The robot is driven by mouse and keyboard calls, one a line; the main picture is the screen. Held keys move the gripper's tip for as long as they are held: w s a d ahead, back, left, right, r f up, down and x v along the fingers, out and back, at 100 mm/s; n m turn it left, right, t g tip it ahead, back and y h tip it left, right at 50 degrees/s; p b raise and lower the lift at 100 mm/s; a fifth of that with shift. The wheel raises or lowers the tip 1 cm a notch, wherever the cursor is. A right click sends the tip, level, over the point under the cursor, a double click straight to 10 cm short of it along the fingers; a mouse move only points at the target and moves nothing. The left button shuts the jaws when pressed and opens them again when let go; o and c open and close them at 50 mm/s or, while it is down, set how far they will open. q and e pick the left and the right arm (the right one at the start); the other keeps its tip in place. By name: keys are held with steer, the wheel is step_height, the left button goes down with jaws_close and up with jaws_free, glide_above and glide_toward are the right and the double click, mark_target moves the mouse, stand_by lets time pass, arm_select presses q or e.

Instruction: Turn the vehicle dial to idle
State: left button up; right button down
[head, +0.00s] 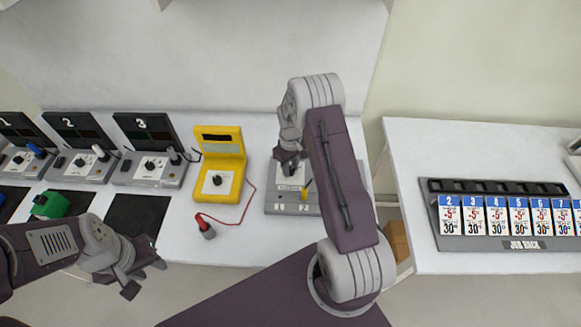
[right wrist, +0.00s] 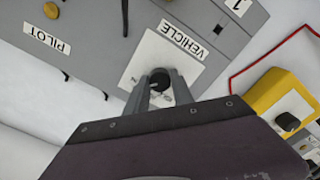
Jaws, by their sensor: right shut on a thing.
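The grey control panel (head: 275,206) lies on the white table, and it fills the upper left of the right wrist view (right wrist: 95,65). The black vehicle dial (right wrist: 160,77) sits on a white plate under the VEHICLE label (right wrist: 183,39). My right gripper (right wrist: 161,86) has its fingers on both sides of the dial and is shut on it. In the head view my right gripper (head: 290,166) comes down over the panel and hides the dial. The dial's scale marks are too small to read. My left gripper (head: 146,279) is open and empty near the table's front edge.
A yellow meter (head: 220,150) with a red lead and a red probe (head: 206,227) stands left of the panel. Several numbered grey consoles (head: 150,170) and a green block (head: 50,205) are further left. A job rack (head: 520,243) is on the right table.

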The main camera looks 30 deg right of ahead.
steer(key=n, duration=0.4)
steer(key=shift+w, duration=0.1)
steer(key=n, duration=0.4)
steer(key=shift+r, duration=0.1)
steer(key=n, duration=0.5)
steer(key=shift+w+r+n, duration=0.1)
steer(key=shift+n, duration=2.2)
steer(key=shift+d, duration=0.1)
